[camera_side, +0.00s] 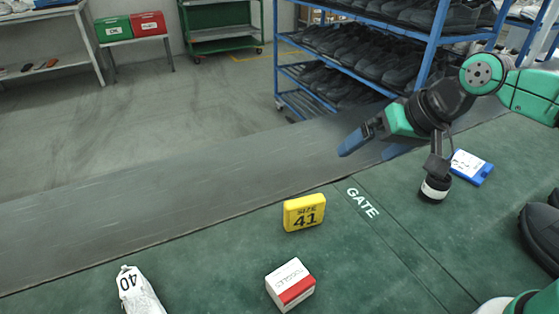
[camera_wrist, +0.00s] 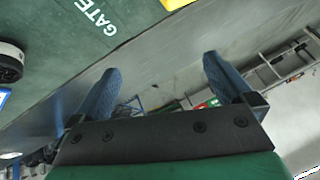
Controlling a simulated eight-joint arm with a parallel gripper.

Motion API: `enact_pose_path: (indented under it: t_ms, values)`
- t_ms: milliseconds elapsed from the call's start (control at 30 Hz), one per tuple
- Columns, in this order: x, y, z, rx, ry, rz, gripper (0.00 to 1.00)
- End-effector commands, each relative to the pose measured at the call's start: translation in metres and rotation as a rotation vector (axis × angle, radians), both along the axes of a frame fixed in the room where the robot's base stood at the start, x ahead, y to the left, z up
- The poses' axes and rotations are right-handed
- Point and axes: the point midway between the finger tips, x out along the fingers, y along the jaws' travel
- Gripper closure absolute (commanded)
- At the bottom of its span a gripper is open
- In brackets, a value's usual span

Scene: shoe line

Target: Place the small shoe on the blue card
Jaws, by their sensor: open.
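The blue card (camera_side: 471,167) lies on the green table at the right, with white paper on it; its edge also shows at the left of the wrist view (camera_wrist: 3,98). A white shoe marked 40 (camera_side: 138,291) lies at the bottom left, partly cut off by the frame. A larger black shoe (camera_side: 543,236) is cut off at the right edge. My gripper (camera_side: 362,141) is open and empty above the grey belt, left of the card and far from the white shoe. Its two blue fingers stand apart in the wrist view (camera_wrist: 160,64).
A yellow SIZE 41 block (camera_side: 304,213) and a red-and-white box (camera_side: 290,285) stand on the table. A black-and-white round-based object (camera_side: 435,189) stands close to the card. The grey belt (camera_side: 180,190) runs behind the table. A blue shoe rack (camera_side: 365,50) stands beyond.

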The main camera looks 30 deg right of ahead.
Motion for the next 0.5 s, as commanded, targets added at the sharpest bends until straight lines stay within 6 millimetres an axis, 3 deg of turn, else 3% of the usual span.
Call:
enact_pose_path:
  t_ms: [100, 200, 233, 500]
  values:
    - [-0.019, -0.028, -0.006, -0.176, -0.055, 0.072, 0.0]
    - [-0.027, -0.041, -0.009, -0.273, -0.075, 0.117, 0.03]
    - [-0.029, -0.044, -0.01, -0.291, -0.078, 0.126, 0.07]
    - [-0.031, -0.048, -0.011, -0.326, -0.085, 0.144, 0.07]
